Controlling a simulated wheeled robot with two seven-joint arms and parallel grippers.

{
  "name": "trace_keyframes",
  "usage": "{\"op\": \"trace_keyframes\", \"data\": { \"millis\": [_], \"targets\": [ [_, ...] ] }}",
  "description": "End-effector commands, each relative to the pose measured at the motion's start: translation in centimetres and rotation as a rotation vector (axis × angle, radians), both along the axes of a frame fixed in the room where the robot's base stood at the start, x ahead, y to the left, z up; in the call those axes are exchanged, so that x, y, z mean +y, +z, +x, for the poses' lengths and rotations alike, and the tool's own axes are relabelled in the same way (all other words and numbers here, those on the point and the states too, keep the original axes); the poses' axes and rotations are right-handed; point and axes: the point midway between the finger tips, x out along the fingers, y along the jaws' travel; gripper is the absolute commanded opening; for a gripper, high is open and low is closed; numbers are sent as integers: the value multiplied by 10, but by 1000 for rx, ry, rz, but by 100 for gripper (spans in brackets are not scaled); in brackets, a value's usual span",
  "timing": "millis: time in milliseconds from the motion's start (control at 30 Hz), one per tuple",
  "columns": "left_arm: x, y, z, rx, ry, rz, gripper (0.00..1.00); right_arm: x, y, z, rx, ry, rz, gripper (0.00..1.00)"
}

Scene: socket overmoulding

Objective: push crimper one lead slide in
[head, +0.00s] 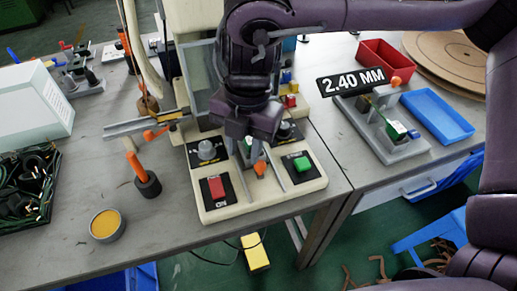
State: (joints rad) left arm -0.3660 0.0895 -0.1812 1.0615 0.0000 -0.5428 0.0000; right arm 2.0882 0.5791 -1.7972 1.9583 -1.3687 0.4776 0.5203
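A cream bench machine (225,206), which I take to be crimper one, stands at the middle of the table. It has a red ON switch, a green button and grey dials. A small orange knob (260,168) shows at the front middle of its panel; it may be the lead slide's handle. My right gripper (250,149) reaches down over the panel just behind this knob. Its wrist hides the middle of the machine, and its fingertips are too small and covered to tell open from shut or any contact. My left gripper is not in view.
A grey fixture (402,150) under a 2.40 MM sign (351,81) stands right, beside a blue tray (437,115) and red bin (386,57). Left are an orange-handled tool (137,168), a yellow-filled tin (106,225) and a crate of dark cables (22,187).

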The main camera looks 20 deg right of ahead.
Motion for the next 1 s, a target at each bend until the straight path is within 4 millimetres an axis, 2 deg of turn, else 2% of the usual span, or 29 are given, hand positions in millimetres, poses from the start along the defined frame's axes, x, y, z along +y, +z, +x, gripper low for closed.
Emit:
{"op": "trace_keyframes", "data": {
  "millis": [33, 100, 200, 267, 500, 700, 1000],
  "targets": [
    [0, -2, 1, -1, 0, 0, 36, -13, 3, 2, -18, -20, -41, 32],
    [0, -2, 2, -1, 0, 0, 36, -25, 6, 3, -28, -41, -79, 32],
    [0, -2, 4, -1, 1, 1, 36, -33, 6, 4, -33, -55, -102, 32],
    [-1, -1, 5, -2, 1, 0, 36, -34, 1, 3, -32, -57, -107, 32],
    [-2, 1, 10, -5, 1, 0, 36, -33, -37, 3, -31, -55, -105, 32],
    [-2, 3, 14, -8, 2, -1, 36, -33, -61, 3, -33, -56, -102, 32],
    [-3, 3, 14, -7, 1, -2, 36, -32, -69, 3, -34, -56, -102, 32]
  ]
}}
